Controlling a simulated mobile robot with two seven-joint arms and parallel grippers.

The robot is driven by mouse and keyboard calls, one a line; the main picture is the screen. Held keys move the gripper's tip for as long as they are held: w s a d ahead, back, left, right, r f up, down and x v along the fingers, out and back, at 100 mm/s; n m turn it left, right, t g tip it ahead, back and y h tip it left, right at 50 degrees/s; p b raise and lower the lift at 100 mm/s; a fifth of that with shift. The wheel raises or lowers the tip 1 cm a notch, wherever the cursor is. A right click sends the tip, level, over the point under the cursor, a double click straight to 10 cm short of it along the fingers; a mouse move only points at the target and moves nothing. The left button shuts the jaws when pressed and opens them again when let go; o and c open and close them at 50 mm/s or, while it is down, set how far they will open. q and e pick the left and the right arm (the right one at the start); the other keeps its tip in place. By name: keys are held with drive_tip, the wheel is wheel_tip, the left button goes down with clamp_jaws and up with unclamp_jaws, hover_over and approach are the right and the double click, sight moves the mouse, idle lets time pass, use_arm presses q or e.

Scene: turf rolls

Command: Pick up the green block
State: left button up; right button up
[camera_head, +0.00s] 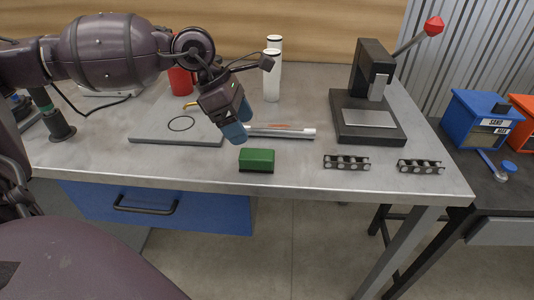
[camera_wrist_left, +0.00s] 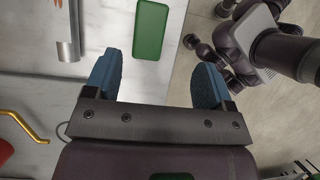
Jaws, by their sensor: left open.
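The green block (camera_head: 257,159) lies on the grey table near its front edge, with a dark strip along its base. It also shows in the left wrist view (camera_wrist_left: 150,30), ahead of the fingers and between their lines. My left gripper (camera_head: 240,132) hangs above the table, just behind and left of the block. Its blue fingertips (camera_wrist_left: 158,82) are spread wide with nothing between them. The block is clear of both fingers. My right gripper cannot be made out in either view.
A grey board (camera_head: 175,141) with a black ring lies to the left. A silver-white tube (camera_head: 290,132) lies behind the block. A black press (camera_head: 367,112) with a red-knobbed lever stands right. White cylinders (camera_head: 272,85) stand behind.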

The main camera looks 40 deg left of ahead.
sight(256, 154)
use_arm(q)
drive_tip(key=shift+w+a+r+y, duration=0.2)
drive_tip(key=shift+w+a+y, duration=0.1)
drive_tip(key=shift+a, duration=0.1)
drive_tip(key=shift+w+f, duration=0.1)
drive_tip(key=shift+f, duration=0.1)
drive_tip(key=b+x, duration=0.1)
drive_tip(key=x, duration=0.3)
drive_tip(key=shift+f+b, duration=0.25)
drive_tip(key=shift+b, duration=0.05)
drive_tip(key=shift+w+d+f, duration=0.1)
drive_tip(key=shift+f, duration=0.2)
drive_tip(key=b+x, duration=0.1)
drive_tip(key=x, duration=0.3)
drive_tip(key=shift+f, duration=0.5)
drive_tip(key=shift+r, duration=0.1)
drive_tip(key=shift+c, duration=0.6)
drive_tip(key=c, duration=0.9)
use_arm(e)
drive_tip(key=f, duration=0.3)
drive_tip(key=shift+s+d+f, duration=0.1)
drive_tip(key=shift+s+d, duration=0.05)
drive_tip(key=shift+d, duration=0.05)
